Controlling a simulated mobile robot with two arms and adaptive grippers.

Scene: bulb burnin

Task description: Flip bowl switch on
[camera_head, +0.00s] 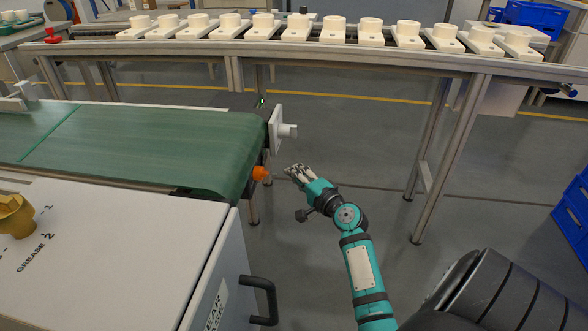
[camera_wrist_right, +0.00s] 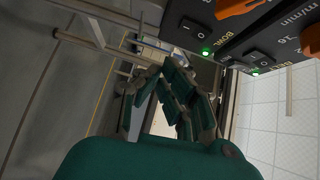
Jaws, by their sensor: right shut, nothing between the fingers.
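In the right wrist view, a black control panel (camera_wrist_right: 283,30) fills the upper right. The bowl switch (camera_wrist_right: 194,31) is a black rocker beside the BOWL label, with a lit green lamp (camera_wrist_right: 206,51) near it. A second rocker switch (camera_wrist_right: 263,59) has its own lit green lamp (camera_wrist_right: 255,71). I cannot tell for sure which side of the bowl rocker is pressed. My right gripper (camera_head: 291,169) is shut and empty, off the end of the green conveyor; its fingers (camera_wrist_right: 172,70) show below the panel, apart from the bowl switch. My left gripper is not in view.
Orange knobs (camera_wrist_right: 240,8) sit on the panel; one shows at the conveyor end (camera_head: 261,173). The green conveyor (camera_head: 130,145) lies left, above a white cabinet (camera_head: 110,250) with a black handle (camera_head: 262,298). A rail with several white holders (camera_head: 370,30) crosses the back.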

